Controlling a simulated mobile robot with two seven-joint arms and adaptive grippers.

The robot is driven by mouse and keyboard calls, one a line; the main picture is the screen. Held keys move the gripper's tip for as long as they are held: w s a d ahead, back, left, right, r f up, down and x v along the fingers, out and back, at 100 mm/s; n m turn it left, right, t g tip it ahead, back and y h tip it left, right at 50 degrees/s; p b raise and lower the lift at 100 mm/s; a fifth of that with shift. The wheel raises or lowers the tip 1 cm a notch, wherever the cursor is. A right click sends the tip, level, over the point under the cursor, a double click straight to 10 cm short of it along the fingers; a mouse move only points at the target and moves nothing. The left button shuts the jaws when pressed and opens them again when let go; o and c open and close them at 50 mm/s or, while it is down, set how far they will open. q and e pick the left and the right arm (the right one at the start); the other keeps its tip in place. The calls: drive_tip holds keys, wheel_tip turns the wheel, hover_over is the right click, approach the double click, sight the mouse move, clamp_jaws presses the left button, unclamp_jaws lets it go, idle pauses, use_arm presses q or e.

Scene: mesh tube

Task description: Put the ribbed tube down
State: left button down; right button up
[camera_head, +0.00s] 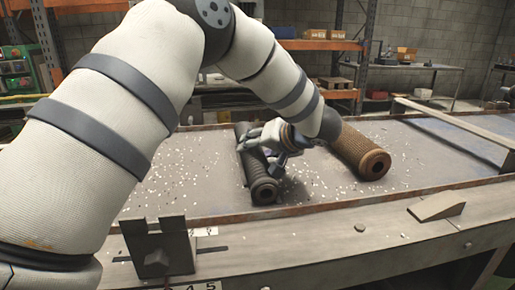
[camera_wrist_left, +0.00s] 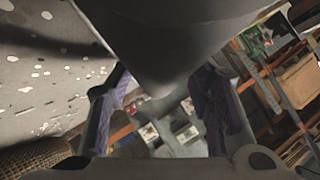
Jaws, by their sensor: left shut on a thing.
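The dark grey ribbed tube (camera_head: 262,184) is over the left part of the worktable, its open end facing me. My left gripper (camera_head: 259,148) reaches in from the right of the tube and is shut on it around its middle. In the left wrist view the tube (camera_wrist_left: 175,45) is a large dark shape across the top, between my gripper's purple-padded fingers (camera_wrist_left: 162,105). A shadow lies beside the tube's near end; I cannot tell whether it touches the table. My right gripper is not in view.
A brown mesh-textured tube (camera_head: 362,152) lies to the right on the metal worktable (camera_head: 420,150), which is strewn with pale chips. A clamp block (camera_head: 158,248) and a wedge (camera_head: 437,206) sit on the front rail. Shelves stand behind.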

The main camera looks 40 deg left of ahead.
use_arm(q)
drive_tip(key=c, duration=0.8)
unclamp_jaws()
drive_tip(key=shift+f, duration=0.1)
drive_tip(key=shift+d+r, duration=0.1)
drive_tip(key=shift+r, duration=0.1)
drive_tip(key=v, duration=1.2)
drive_tip(key=shift+f, duration=0.15)
